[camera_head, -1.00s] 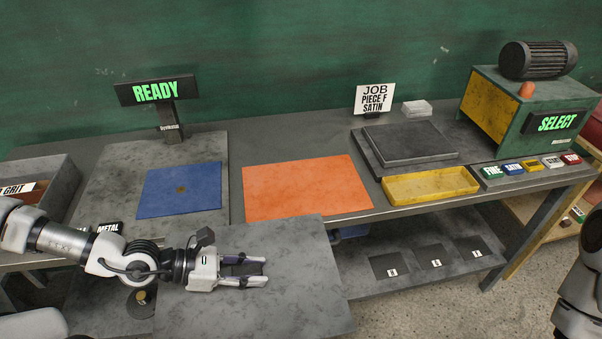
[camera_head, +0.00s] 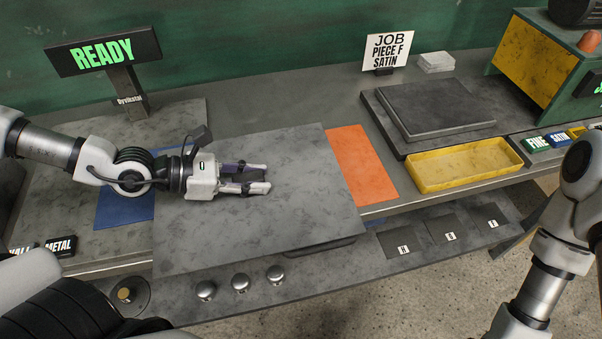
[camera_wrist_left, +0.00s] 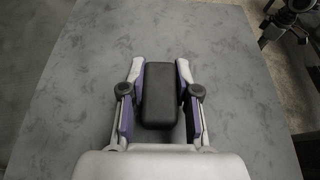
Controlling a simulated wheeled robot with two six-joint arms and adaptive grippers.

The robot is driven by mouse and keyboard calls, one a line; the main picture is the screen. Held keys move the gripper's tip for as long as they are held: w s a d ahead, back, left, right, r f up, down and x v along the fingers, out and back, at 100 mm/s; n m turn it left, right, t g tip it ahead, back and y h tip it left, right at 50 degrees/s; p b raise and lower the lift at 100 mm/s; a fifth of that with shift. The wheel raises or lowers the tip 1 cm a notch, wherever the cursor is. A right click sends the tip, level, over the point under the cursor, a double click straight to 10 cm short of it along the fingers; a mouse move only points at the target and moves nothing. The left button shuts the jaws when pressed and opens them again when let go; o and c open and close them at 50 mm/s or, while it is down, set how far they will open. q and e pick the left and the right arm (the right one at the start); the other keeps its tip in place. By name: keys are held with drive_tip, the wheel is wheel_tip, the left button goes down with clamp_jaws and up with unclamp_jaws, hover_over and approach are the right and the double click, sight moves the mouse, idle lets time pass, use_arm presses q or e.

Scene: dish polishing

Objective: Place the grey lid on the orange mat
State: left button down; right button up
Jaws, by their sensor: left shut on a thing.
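The grey lid (camera_head: 290,225) is a large flat square plate with a black block handle (camera_wrist_left: 166,95) in its middle. My left gripper (camera_head: 266,180) is shut on this handle, with one finger on each side of it in the left wrist view. In the head view the lid covers part of the blue mat (camera_head: 125,208) and the left part of the orange mat (camera_head: 368,165). The right strip of the orange mat shows bare. The lid's height above the bench cannot be told. My right gripper is out of view; only its arm shows at the right.
A yellow tray (camera_head: 465,166) and a dark stacked slab (camera_head: 440,108) stand right of the orange mat. The READY display (camera_head: 103,52) stands behind on the left. Three silver knobs (camera_head: 240,284) show below the lid's front edge. A job sign (camera_head: 387,52) stands at the back.

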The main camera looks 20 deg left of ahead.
sight(306, 149)
use_arm(q)
drive_tip(key=w+b, duration=0.1)
drive_tip(key=w+f+b, duration=0.1)
drive_tip(key=w, duration=0.1)
drive_tip(key=w+d+b, duration=0.1)
drive_tip(key=shift+w+f, duration=0.3)
drive_tip(key=shift+f, duration=0.05)
drive_tip(key=shift+w+d+r+b, duration=0.2)
drive_tip(key=shift+w+d+b, duration=0.3)
drive_tip(key=shift+w+d, duration=0.5)
drive_tip(key=w, duration=0.1)
drive_tip(key=w+d, duration=0.1)
drive_tip(key=w, duration=0.3)
drive_tip(key=shift+d+f, duration=0.15)
drive_tip(key=shift+d, duration=0.2)
wheel_tip(306, 149, down, 3)
drive_tip(key=shift+s+f+b, duration=0.1)
drive_tip(key=shift+f+b, duration=0.1)
drive_tip(key=shift+b, duration=1.05)
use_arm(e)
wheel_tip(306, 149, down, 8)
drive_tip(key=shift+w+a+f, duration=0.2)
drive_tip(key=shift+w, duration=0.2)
use_arm(q)
drive_tip(key=shift+f, duration=0.15)
drive_tip(key=c, duration=0.8)
unclamp_jaws()
drive_tip(key=shift+c, duration=0.2)
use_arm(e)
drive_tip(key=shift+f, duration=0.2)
